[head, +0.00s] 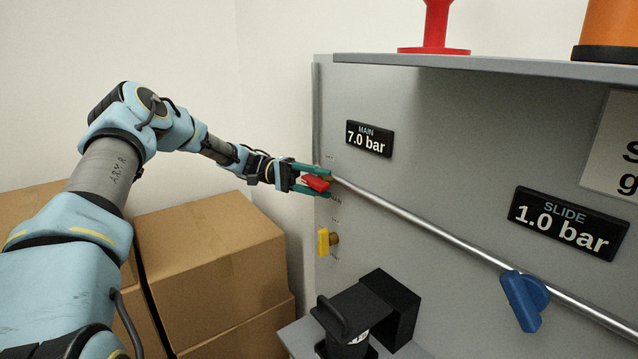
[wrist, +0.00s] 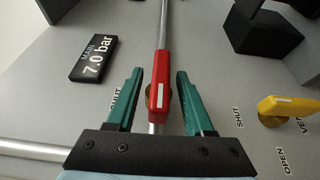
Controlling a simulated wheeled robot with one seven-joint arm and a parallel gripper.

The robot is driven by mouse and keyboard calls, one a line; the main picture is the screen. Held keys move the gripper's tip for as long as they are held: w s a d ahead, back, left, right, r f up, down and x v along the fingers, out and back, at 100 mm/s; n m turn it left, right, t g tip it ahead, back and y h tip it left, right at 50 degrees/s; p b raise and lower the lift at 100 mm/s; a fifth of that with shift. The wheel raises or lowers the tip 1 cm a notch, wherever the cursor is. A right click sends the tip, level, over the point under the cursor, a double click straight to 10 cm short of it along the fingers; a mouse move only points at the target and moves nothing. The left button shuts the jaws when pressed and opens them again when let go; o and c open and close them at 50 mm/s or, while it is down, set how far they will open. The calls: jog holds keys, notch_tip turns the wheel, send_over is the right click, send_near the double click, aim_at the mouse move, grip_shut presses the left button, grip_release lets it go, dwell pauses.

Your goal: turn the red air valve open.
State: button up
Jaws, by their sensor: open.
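The red air valve handle (head: 317,183) is at the left end of the metal pipe on the grey panel. In the wrist view the red handle (wrist: 159,84) lies along the line of the pipe, with a brass stem partly visible behind it. My gripper (head: 312,179) reaches the panel there. In the wrist view my gripper (wrist: 160,88) has its green fingers apart, one on each side of the handle, with a gap visible on both sides. The "MAIN 7.0 bar" display (head: 369,139) is to the upper right of the valve.
A yellow valve (head: 323,242) sits below the red one. A blue handle (head: 524,300) is further along the pipe (head: 430,229). A black block-shaped fixture (head: 365,312) stands below. Cardboard boxes (head: 212,262) stand left of the panel. A "SLIDE 1.0 bar" display (head: 567,223) is at right.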

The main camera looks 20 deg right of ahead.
aim_at(302, 178)
jog(key=b+v, duration=0.3)
jog(key=v, duration=0.6)
jog(key=shift+w+a+f+b, duration=0.1)
jog(key=shift+w+f+b, duration=0.05)
jog(key=shift+w+b, duration=0.25)
jog(key=shift+w+a, duration=0.3)
jog(key=shift+w, duration=0.15)
